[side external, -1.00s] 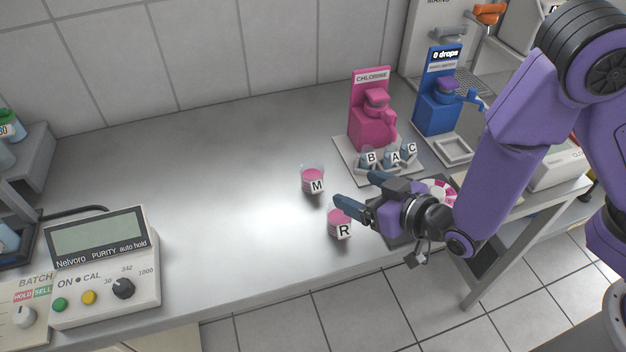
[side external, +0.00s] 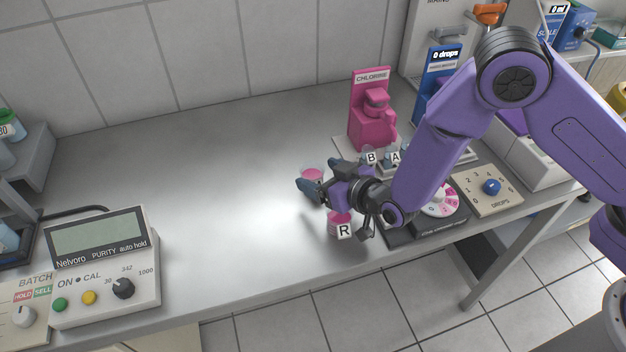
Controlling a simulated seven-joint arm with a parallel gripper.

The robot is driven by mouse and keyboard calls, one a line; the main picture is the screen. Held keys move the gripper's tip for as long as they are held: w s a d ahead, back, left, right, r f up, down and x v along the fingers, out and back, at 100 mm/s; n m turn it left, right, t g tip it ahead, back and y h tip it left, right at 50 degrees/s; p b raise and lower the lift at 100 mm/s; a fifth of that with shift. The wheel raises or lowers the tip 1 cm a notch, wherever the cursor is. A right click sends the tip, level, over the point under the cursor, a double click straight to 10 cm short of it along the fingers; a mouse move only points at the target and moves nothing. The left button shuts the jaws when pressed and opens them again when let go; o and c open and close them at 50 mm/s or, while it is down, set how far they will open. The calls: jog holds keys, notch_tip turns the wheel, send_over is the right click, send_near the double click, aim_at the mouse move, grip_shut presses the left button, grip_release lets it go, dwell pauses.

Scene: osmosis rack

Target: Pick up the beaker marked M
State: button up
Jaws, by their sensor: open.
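The beaker marked M (side external: 312,174) holds pink liquid and stands on the steel bench. My gripper's fingers now cover its lower part and its label, so only its rim and pink top show. My gripper (side external: 321,178) is open, with its two blue fingertips at the beaker, one in front of it and one at its right. I cannot tell whether the beaker is between the fingers or whether they touch it. The beaker marked R (side external: 340,226), also pink, stands just in front of and below my gripper.
Small beakers marked B (side external: 370,158) and A (side external: 395,158) stand by the pink chlorine dispenser (side external: 370,120) behind my gripper. A dark device with a pink-and-white dial (side external: 440,202) lies at the right. A purity meter (side external: 100,260) is at the left. The bench's middle left is clear.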

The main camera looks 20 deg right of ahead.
jog(key=shift+w+a+f, duration=0.1)
jog(key=shift+w, duration=0.2)
jog(key=c, duration=1.1)
jog(key=shift+c, duration=0.2)
